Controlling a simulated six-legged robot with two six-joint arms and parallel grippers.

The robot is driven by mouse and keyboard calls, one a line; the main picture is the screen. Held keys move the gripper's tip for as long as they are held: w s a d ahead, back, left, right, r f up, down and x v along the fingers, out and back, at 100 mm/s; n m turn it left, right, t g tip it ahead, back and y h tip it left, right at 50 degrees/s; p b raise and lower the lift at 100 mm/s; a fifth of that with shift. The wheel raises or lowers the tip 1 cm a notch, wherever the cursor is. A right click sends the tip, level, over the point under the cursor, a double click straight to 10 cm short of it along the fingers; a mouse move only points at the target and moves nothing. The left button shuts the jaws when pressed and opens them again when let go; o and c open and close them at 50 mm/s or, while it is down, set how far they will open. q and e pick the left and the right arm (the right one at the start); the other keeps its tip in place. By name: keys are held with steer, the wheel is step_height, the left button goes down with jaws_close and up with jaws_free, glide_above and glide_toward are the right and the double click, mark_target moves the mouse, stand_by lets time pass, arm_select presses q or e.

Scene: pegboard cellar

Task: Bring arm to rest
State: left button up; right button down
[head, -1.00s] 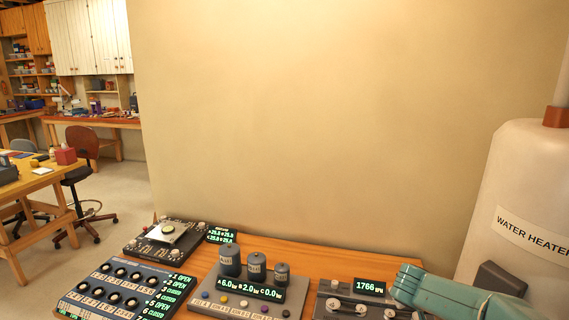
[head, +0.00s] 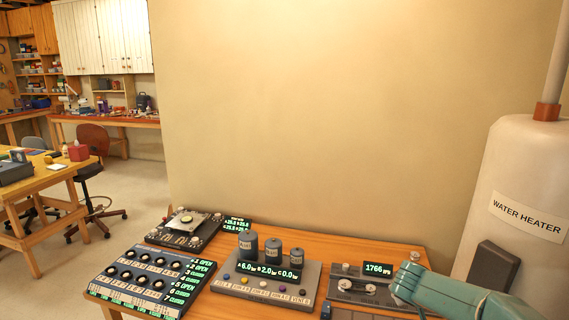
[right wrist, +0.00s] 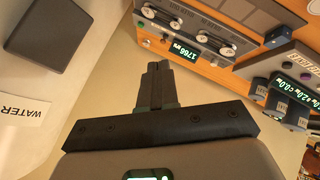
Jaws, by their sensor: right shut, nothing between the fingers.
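My right arm (head: 450,292) is teal and comes in at the lower right of the head view, over the right end of the wooden bench. The head view does not clearly show its fingers. In the right wrist view my right gripper (right wrist: 157,66) has its dark fingers together, with nothing between them. The gripper is apart from the panel with the 1766 display (right wrist: 186,40), which lies beyond the fingertips in that view. My left gripper and arm are not in view.
The bench (head: 385,251) carries a switch console (head: 152,281), a console with grey cylinders (head: 268,281), a dark device (head: 184,228) and the 1766 panel (head: 350,289). A water heater (head: 520,185) stands at right. Floor shows at left.

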steer(key=s+a+f+g+y+b, duration=0.2)
steer(key=s+a+f, duration=0.3)
steer(key=f, duration=0.4)
steer(key=s+a+f+g+y+b, duration=0.1)
steer(key=s+a+f+y+b, duration=0.25)
steer(key=f, duration=0.65)
steer(key=s+a+f+g+y, duration=0.2)
steer(key=s+a+f, duration=0.45)
steer(key=f, duration=0.25)
steer(key=s+a+f+m+b, duration=0.1)
steer(key=s+f, duration=0.2)
steer(key=s, duration=0.4)
steer(key=s+a+f+m+g+y+b, duration=0.1)
steer(key=s+a+f+m+b, duration=0.1)
steer(key=s+f, duration=0.2)
steer(key=s+a+f+m+g+b, duration=0.1)
steer(key=s+f, duration=0.3)
steer(key=s, duration=0.7)
steer(key=shift+a+f+b, duration=0.15)
steer(key=shift+b, duration=0.15)
steer(key=shift+y, duration=0.25)
